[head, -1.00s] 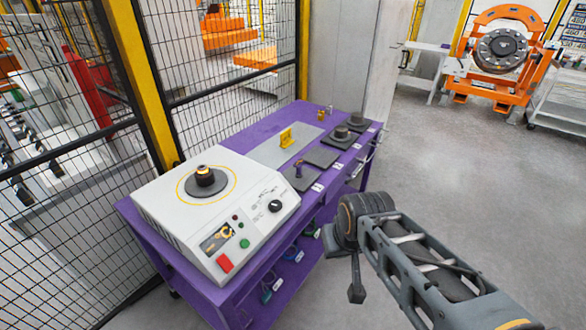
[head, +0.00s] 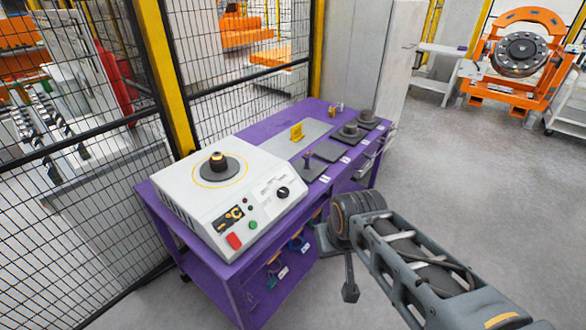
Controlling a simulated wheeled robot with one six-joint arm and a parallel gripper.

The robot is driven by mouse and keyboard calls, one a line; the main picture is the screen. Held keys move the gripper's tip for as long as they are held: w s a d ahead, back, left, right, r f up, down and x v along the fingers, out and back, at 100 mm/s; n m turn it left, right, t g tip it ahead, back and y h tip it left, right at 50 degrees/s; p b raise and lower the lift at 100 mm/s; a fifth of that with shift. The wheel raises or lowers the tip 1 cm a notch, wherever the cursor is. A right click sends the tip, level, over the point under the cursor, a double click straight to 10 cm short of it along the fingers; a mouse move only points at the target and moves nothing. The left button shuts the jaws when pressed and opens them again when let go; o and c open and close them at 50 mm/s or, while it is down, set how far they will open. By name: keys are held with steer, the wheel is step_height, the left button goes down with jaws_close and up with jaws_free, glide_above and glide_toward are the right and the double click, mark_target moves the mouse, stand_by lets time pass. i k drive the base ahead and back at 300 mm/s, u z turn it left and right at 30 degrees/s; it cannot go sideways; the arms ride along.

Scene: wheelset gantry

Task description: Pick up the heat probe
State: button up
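A small upright dark object (head: 307,159), which may be the heat probe, stands on a dark pad on the purple table (head: 283,213). It is too small to identify for certain. A white heater unit (head: 188,203) with a dark round core (head: 218,163) on top sits at the table's near left end. The end of my arm, with my gripper (head: 349,289), hangs in front of the table's right side, apart from the small object. Its fingers are not clear enough to show whether they are open or shut.
Dark round parts (head: 351,129) stand on pads toward the table's back right, with a yellow bracket (head: 297,131) on a grey plate. A black mesh fence (head: 85,173) runs behind the table. Open floor (head: 465,190) lies to the right.

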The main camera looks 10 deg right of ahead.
mark_target(306, 156)
steer(key=u, duration=0.45)
steer(key=k, duration=1.1)
steer(key=z, duration=0.25)
steer(key=i, duration=0.55)
steer(key=z, duration=0.8)
steer(key=i, duration=0.85)
steer(key=u, duration=0.6)
steer(key=i, duration=0.65)
steer(key=u, duration=0.55)
